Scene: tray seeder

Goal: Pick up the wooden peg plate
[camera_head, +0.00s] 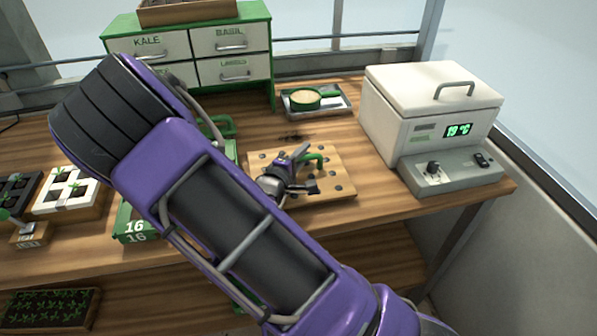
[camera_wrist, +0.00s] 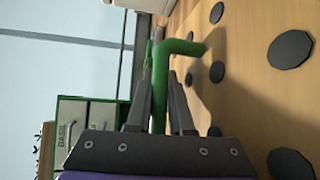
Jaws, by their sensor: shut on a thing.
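The wooden peg plate (camera_head: 338,163) is a light square board with dark round holes and a green bent handle (camera_head: 317,158). It appears to lie flat on the bench, though part of it is hidden behind my gripper. My gripper (camera_head: 303,165) is over the plate, with its fingers at the handle. In the wrist view, my gripper (camera_wrist: 163,95) has a finger on each side of the green handle (camera_wrist: 180,48) and is shut on it. The plate's holed face (camera_wrist: 240,60) fills the right of that view.
A white box with a 19 °C display (camera_head: 430,105) stands right of the plate. A small tray (camera_head: 341,104) with a green sieve lies behind it. A green-topped drawer cabinet (camera_head: 235,42) is at the back. A green tray marked 16 (camera_head: 134,226) is to the left, partly hidden by my arm.

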